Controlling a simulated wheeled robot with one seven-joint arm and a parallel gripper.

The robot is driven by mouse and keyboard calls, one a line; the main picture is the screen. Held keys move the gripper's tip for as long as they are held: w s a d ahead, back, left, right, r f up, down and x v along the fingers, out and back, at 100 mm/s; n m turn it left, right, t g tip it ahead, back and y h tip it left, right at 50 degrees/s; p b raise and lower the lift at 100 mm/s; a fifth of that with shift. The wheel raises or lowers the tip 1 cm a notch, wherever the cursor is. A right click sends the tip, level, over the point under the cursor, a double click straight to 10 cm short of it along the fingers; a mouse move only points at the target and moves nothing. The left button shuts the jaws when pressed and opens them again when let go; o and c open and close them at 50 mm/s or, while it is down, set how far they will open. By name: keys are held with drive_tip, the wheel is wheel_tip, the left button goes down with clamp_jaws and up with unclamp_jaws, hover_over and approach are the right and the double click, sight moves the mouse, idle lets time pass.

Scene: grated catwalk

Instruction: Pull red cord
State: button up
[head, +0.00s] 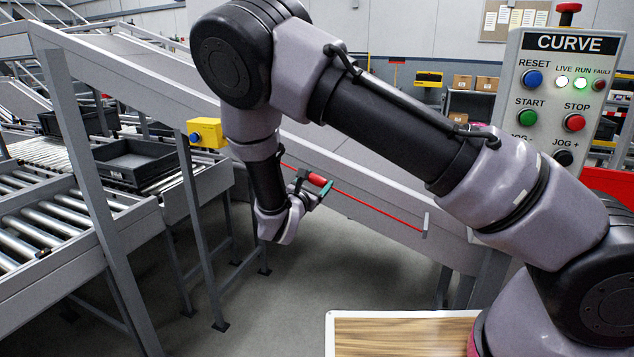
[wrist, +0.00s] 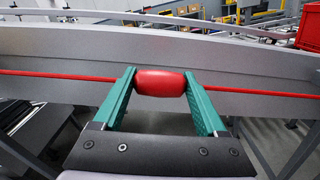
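A red cord (head: 375,211) runs along the side of the grey sloped conveyor, ending at a small bracket on the right. It also crosses the wrist view (wrist: 60,75) from side to side. A thicker red grip (head: 317,180) sits on the cord. In the wrist view the red grip (wrist: 160,82) lies between the tips of my gripper's two green fingers (wrist: 160,88). The fingers stand at its two ends, at or very near them; firm contact cannot be made out. In the head view my gripper (head: 318,189) is at the red grip, partly hidden by my wrist.
The grey conveyor side (head: 350,180) runs behind the cord. A yellow box with a blue button (head: 206,132) is mounted to the left. A CURVE control panel (head: 560,90) stands at right. Roller conveyors with a black tray (head: 140,160) are at left. Open floor lies below.

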sight(315, 182)
drive_tip(key=shift+v, duration=2.45)
drive_tip(key=o, duration=1.5)
drive_tip(key=shift+s, duration=0.1)
drive_tip(key=v, duration=1)
drive_tip(key=shift+s+a, duration=0.15)
drive_tip(key=shift+s, duration=0.2)
